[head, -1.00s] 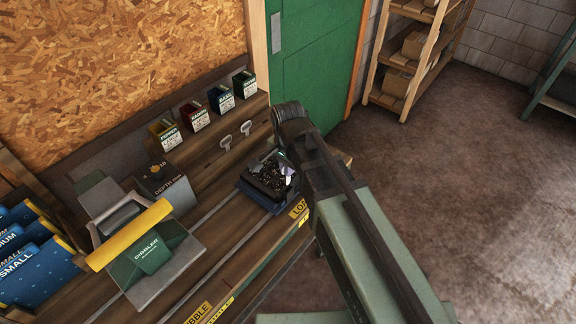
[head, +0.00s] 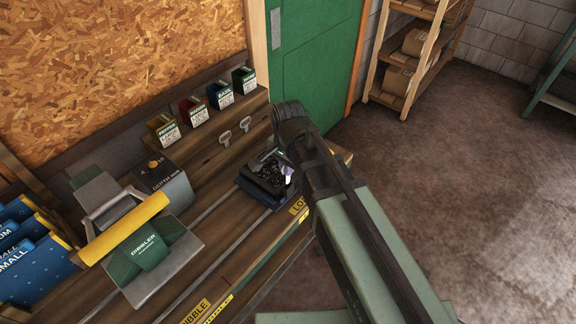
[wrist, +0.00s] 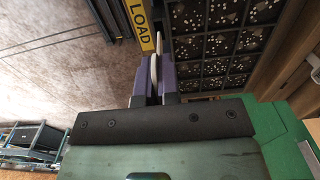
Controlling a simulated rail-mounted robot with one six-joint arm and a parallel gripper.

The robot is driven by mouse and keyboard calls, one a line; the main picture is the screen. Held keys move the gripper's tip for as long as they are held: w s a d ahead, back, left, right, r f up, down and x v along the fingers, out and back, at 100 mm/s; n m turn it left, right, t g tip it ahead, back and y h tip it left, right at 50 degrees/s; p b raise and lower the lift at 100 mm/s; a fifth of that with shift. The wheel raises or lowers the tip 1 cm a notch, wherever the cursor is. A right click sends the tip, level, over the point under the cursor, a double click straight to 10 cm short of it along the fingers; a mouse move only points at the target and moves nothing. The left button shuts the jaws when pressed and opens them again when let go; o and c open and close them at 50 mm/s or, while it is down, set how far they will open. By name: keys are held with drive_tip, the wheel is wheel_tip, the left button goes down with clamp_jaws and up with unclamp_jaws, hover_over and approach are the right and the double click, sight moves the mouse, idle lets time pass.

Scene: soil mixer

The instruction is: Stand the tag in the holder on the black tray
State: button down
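The black tray (head: 252,183) holds dark soil and sits on a blue base on the bench, beside the yellow LOAD label. In the wrist view its dark grid of cells (wrist: 215,68) fills the upper right. My gripper (wrist: 155,72) is over the tray's right end, with its purple fingers close together. A thin pale tag (wrist: 153,68) shows edge-on between them. In the head view a small pale piece (head: 288,171) shows at the tray's right corner, partly behind my arm. The holder cannot be made out, and I cannot tell whether the tag touches the tray.
A green dibbler (head: 142,251) with a yellow bar stands on the bench at left, beside a depth box (head: 172,184). Several labelled bins (head: 219,96) line the back ledge.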

sight(288, 183)
drive_tip(key=shift+f, duration=0.15)
idle(0.3)
drive_tip(key=shift+f+b, duration=0.8)
drive_tip(key=shift+b, duration=0.2)
drive_tip(key=shift+f+b, duration=1.1)
drive_tip(key=shift+r, duration=0.1)
